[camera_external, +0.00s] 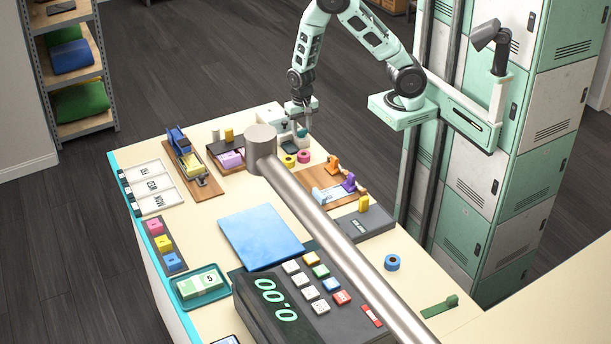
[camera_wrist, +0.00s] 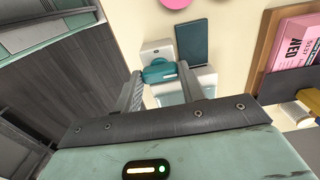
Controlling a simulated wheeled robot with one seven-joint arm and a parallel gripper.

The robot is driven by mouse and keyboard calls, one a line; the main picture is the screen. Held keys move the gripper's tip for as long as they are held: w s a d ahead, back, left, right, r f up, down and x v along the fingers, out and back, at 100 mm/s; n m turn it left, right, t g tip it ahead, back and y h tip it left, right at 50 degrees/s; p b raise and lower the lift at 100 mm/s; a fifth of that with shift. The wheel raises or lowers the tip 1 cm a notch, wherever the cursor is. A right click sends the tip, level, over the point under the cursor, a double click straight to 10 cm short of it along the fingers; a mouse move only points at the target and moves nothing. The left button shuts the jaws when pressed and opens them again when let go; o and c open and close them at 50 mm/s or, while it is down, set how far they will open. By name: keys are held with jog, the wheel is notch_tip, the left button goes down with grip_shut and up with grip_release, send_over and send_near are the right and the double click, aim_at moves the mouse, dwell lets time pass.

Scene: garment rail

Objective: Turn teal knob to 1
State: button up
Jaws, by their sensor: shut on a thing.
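The teal knob (camera_wrist: 160,71) is between my two gripper fingers in the wrist view, on a white unit (camera_wrist: 157,50) at the table's far edge. My gripper (camera_wrist: 159,82) is shut on the knob. The knob's pointer and any number marks are too small or hidden to read.
A thick metal rail (camera_external: 330,230) crosses above the table. A dark teal pad (camera_wrist: 192,42) and pink disc (camera_wrist: 174,3) lie close to the unit. A wooden tray (camera_external: 325,180) with coloured pieces, a blue cloth (camera_external: 260,236) and a cash register (camera_external: 275,305) stand nearer the camera.

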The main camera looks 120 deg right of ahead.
aim_at(301, 130)
jog(key=o, duration=0.7)
notch_tip(301, 130, up, 18)
jog(key=p, duration=0.2)
jog(key=shift+f+p, duration=0.25)
jog(key=shift+p, duration=0.1)
dwell(0.3)
